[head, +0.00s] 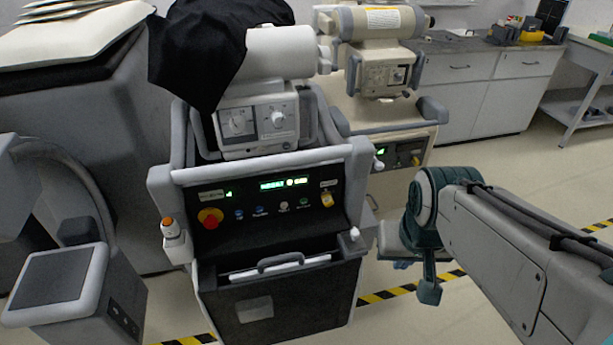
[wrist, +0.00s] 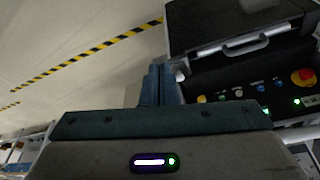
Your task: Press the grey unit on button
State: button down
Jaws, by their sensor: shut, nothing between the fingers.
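The grey unit (head: 165,183) stands in the middle of the head view, with a black control panel (head: 245,235) facing me. The panel has a red knob (head: 210,217), a row of small buttons (head: 283,207) in blue, white and green, a lit green display (head: 284,183) and a yellow switch (head: 327,198). The labels are too small to read, so I cannot tell which is the on button. In the wrist view the panel (wrist: 220,83) appears upside down at the right. My gripper (head: 429,293) is right of the unit, apart from it. Its shut fingers (wrist: 158,70) are empty.
A cream unit (head: 385,115) with its own lit panel stands behind, to the right. A black cloth (head: 205,45) drapes over the grey unit's upper left. A grey cart (head: 60,275) stands at the left. Free floor (head: 480,160) lies behind my arm.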

aim_at(304, 202)
jog(key=w+a+f+m+t+b, duration=0.1)
jog(key=w+f+m+t+b, duration=0.2)
jog(key=w+f, duration=0.8)
jog(key=w+a+f+m+y, duration=0.1)
jog(key=w+a+f+y, duration=0.1)
jog(key=a, duration=0.2)
jog(key=w+a+f+m+t+y, duration=0.1)
jog(key=w+a+f+y, duration=0.1)
jog(key=w+a, duration=0.1)
jog(key=w+a+f+m+y+b, duration=0.1)
jog(key=w+a+f+m+y, duration=0.1)
jog(key=a, duration=0.3)
jog(key=shift+w+f+t, duration=0.3)
jog(key=shift+w+f, duration=0.15)
jog(key=shift+w, duration=0.15)
jog(key=shift+a, duration=0.4)
jog(key=w, duration=0.2)
jog(key=w+a, duration=0.1)
jog(key=w, duration=0.1)
jog(key=w+a, duration=0.1)
jog(key=w, duration=0.1)
jog(key=shift+w+r, duration=0.1)
jog(key=shift+w, duration=0.3)
jog(key=shift+w+a+p, duration=0.2)
jog(key=shift+w+p, duration=0.15)
jog(key=shift+w, duration=0.45)
